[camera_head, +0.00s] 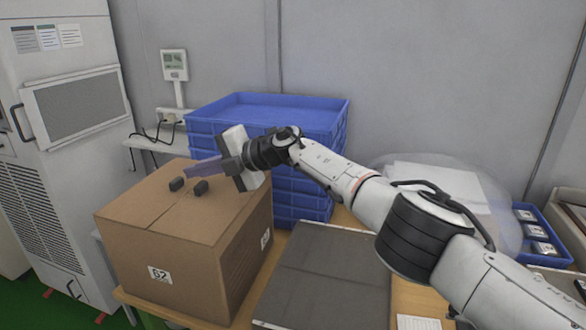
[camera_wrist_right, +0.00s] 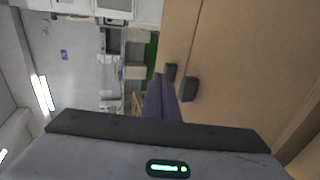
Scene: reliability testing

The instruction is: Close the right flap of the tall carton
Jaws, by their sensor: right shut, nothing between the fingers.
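The right flap (camera_head: 205,217) lies about level with the left flap (camera_head: 135,205). My right gripper (camera_head: 188,186) is shut and empty, reaching in from the right over the rear part of the carton top, near the seam. In the right wrist view its dark fingertips (camera_wrist_right: 179,81) show against the cardboard (camera_wrist_right: 250,50). I cannot tell whether they touch it. My left gripper is out of view.
Stacked blue crates (camera_head: 302,197) stand right behind the carton. A dark grey mat (camera_head: 325,275) lies on the table to its right. A white cabinet (camera_head: 60,130) stands at the left. A clear dome-like cover (camera_head: 480,190) and a small blue bin (camera_head: 545,232) are further right.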

